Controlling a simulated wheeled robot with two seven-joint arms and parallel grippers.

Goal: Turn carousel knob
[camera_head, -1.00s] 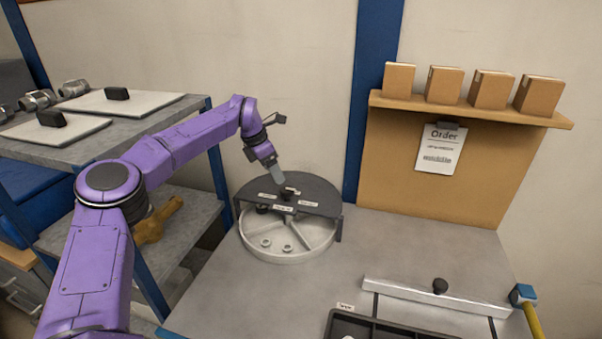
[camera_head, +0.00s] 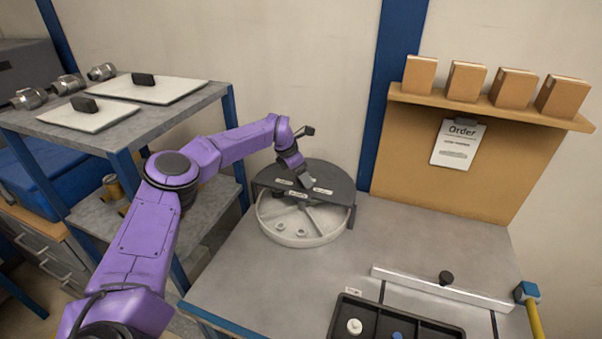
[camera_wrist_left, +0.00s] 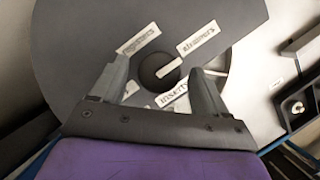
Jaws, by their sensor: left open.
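The carousel (camera_head: 268,212) stands at the back left of the workbench, a round light tray with dividers under a dark half-round cover (camera_head: 335,184). A few small ring-shaped parts lie in its front compartment. In the left wrist view the round dark knob (camera_wrist_left: 158,70) sits at the middle of the cover, among white labels. My left gripper (camera_head: 308,183) is over the cover, pointing down. In the wrist view its two open fingers (camera_wrist_left: 160,84) lie on either side of the knob's near edge; I cannot tell whether they touch it. In the head view the arm hides the knob.
A dark parts tray (camera_head: 372,322) lies at the front of the bench, with a metal bar (camera_head: 420,285) with a black knob behind it. A shelf (camera_head: 490,103) holds several boxes. A grey rack (camera_head: 130,130) stands left. The middle bench (camera_head: 400,235) is clear.

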